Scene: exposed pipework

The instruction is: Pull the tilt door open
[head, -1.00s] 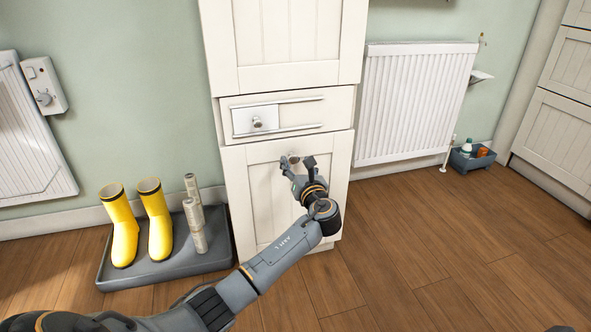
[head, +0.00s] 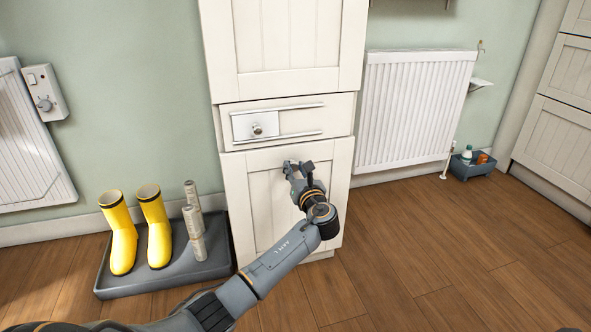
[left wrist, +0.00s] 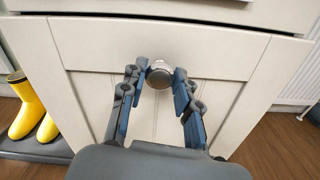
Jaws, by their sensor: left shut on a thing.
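The tilt door (head: 262,215) is the cream panelled lower front of the tall cabinet. It fills most of the left wrist view (left wrist: 85,85). A thin dark gap runs along its top edge, and I cannot tell whether it is tilted out at all. Its round metal knob (left wrist: 159,74) sits near the top middle of the door. My left gripper (head: 299,166) is at the knob, with its two fingers (left wrist: 158,80) shut on either side of it. In the head view the gripper hides the knob. My right gripper is not in view.
Above the door is a front with a small knobbed panel (head: 255,125) between two rails. Yellow boots (head: 122,240) stand on a grey tray (head: 120,285) left of the cabinet. A radiator (head: 415,110) hangs to the right. The wooden floor at the right front is clear.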

